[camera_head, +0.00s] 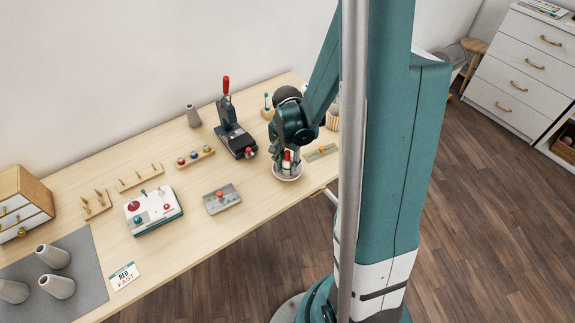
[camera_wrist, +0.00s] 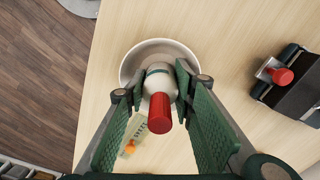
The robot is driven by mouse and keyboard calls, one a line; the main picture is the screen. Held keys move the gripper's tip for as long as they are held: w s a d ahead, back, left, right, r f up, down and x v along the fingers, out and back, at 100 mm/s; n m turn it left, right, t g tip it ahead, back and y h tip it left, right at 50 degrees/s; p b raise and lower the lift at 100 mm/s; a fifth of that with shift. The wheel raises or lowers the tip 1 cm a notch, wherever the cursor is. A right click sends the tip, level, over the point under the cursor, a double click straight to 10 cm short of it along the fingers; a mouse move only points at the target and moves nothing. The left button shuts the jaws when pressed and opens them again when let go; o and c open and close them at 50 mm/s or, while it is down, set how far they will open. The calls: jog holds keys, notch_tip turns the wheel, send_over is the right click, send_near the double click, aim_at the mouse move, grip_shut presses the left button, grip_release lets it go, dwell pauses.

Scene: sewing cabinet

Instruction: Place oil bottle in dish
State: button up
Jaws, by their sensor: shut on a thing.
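The oil bottle (camera_wrist: 158,82) is white with a red cap and a dark band. In the wrist view it stands between the two fingers of my gripper (camera_wrist: 160,88), which is shut on it. The dish (camera_wrist: 138,58) is a round white bowl directly beneath the bottle. In the head view my gripper (camera_head: 290,158) points down over the dish (camera_head: 288,175), with the red cap of the bottle (camera_head: 287,155) showing between the fingers. The bottle's base is hidden, so I cannot tell whether it touches the dish's floor.
A dark press with a red-tipped lever (camera_head: 235,135) stands left of the dish. A small green plate with an orange knob (camera_head: 320,152) lies right of the dish. My column hides the table's right end.

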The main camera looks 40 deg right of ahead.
aim_at(287, 152)
jog(key=o, duration=0.6)
jog(key=shift+r, duration=0.15)
jog(key=shift+r+p, duration=1.45)
jog(key=shift+r, duration=4.5)
jog(key=shift+s+a+r+n+t, duration=1.4)
jog(key=shift+a+r+n, duration=0.85)
jog(key=shift+a+r, duration=0.85)
jog(key=shift+s+a+r+n+t, duration=1)
jog(key=shift+s+a+r+n, duration=1.05)
jog(key=shift+a+r, duration=1.05)
jog(key=shift+s+a+r+n+t, duration=1.3)
jog(key=shift+a+r+n, duration=1.3)
jog(key=shift+r, duration=0.8)
jog(key=shift+s+a, duration=0.1)
jog(key=shift+a, duration=0.1)
